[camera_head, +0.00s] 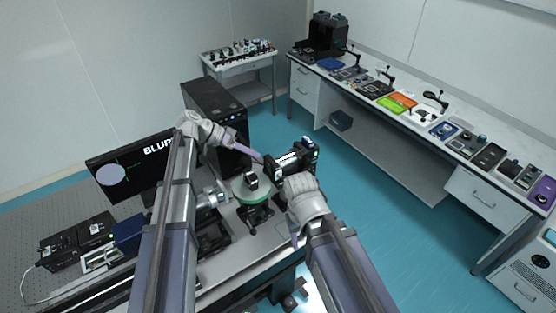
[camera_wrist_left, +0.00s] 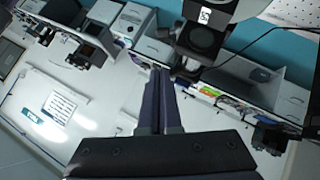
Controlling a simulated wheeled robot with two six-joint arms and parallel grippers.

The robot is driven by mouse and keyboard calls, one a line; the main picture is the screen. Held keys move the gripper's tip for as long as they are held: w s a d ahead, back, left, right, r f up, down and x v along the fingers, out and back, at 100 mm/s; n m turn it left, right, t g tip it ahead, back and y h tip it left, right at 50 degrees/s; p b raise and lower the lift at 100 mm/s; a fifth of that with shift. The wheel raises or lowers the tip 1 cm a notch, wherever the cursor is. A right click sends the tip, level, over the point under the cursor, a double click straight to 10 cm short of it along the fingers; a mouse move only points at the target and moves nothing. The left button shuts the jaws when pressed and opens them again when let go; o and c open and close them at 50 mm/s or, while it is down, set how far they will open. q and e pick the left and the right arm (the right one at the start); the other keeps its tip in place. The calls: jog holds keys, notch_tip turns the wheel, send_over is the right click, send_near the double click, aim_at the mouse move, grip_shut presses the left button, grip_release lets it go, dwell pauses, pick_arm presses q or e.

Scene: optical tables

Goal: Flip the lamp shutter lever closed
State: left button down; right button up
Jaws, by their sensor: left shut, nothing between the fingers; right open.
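The black boxed unit that looks like the lamp (camera_head: 274,173) stands on the optical table, right of the round green stage, with a pale label on it. Its shutter lever is too small to make out. My left gripper (camera_head: 260,158) is shut and empty, its fingertips close to the upper left of this unit; I cannot tell whether they touch. In the left wrist view the closed dark fingers (camera_wrist_left: 160,72) point up the picture, just left of a dark round-faced device (camera_wrist_left: 203,38). My right gripper (camera_head: 294,241) is open, low by the table's front edge.
A green round stage (camera_head: 241,193) carries a small dark part. A monitor (camera_head: 110,175) reading "BLUR" and a black computer tower (camera_head: 206,98) stand behind and left. A long side bench (camera_head: 460,161) holds several devices. Blue floor lies between.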

pick_arm(q)
jog(key=shift+w+a+r, duration=0.15)
jog(key=shift+w+r, duration=0.05)
jog(key=shift+r, duration=0.15)
jog(key=b, duration=0.6)
send_over(284, 178)
jog(key=w+a, duration=0.2)
jog(key=a, duration=0.2)
notch_tip(284, 178, down, 6)
jog(key=shift+s+d+f+b, duration=0.2)
jog(key=shift+d+f+b, duration=0.1)
jog(key=shift+f+b, duration=0.3)
jog(key=shift+s+d+f+b, duration=0.25)
jog(key=shift+d+f+b, duration=0.1)
jog(key=shift+f+b, duration=0.25)
jog(key=shift+s+d+f+b, duration=0.2)
jog(key=shift+d+f+b, duration=0.1)
jog(key=shift+f+b, duration=0.3)
